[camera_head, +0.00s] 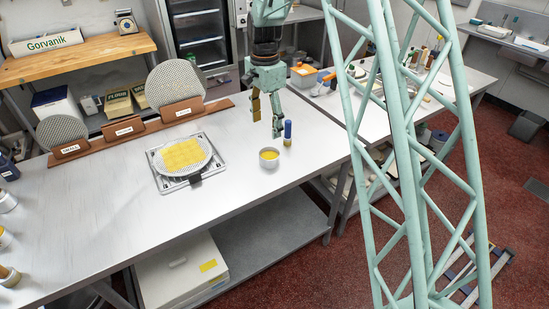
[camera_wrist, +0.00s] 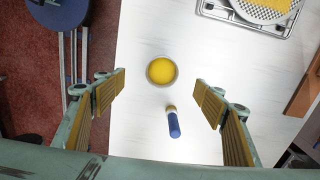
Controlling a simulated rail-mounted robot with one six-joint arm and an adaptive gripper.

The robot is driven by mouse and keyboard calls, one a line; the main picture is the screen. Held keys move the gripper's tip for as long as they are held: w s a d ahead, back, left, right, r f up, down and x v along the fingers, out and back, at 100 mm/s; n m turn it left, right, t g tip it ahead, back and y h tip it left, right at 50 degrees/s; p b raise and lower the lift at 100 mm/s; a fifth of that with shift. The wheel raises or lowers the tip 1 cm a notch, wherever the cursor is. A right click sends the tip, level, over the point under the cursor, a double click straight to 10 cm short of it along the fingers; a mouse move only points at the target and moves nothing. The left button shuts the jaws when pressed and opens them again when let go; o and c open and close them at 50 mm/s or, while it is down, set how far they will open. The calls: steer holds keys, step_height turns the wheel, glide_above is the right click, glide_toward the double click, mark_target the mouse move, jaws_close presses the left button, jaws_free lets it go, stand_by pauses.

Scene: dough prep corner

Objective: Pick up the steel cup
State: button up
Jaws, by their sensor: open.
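The steel cup (camera_head: 269,157) stands upright on the white table, with yellow contents filling its round opening. In the wrist view the cup (camera_wrist: 161,71) lies ahead of the open fingers, a little above the line between the fingertips. My gripper (camera_head: 266,115) is open and empty, pointing down above the table near the cup and apart from it. Its two ridged yellow finger pads show in the wrist view (camera_wrist: 160,92), one on each side.
A blue-capped small bottle (camera_head: 287,133) stands close behind the cup; it shows between the fingers in the wrist view (camera_wrist: 173,122). A scale-like metal tray (camera_head: 166,184) with a yellow-topped disc (camera_head: 206,149) lies to the left. The white table (camera_head: 110,215) is clear in front.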

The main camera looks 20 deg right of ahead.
steer(key=f, duration=0.1)
steer(key=w+d+f, duration=0.1)
steer(key=shift+w+d+f+m, duration=0.1)
steer(key=shift+w+f+m, duration=0.2)
steer(key=shift+m, duration=0.1)
glide_above(269, 157)
steer(key=shift+f, duration=4.3)
steer(key=shift+f, duration=0.15)
steer(key=shift+d+f, duration=0.1)
steer(key=shift+f, duration=2.35)
steer(key=shift+c, duration=0.6)
steer(key=c, duration=1)
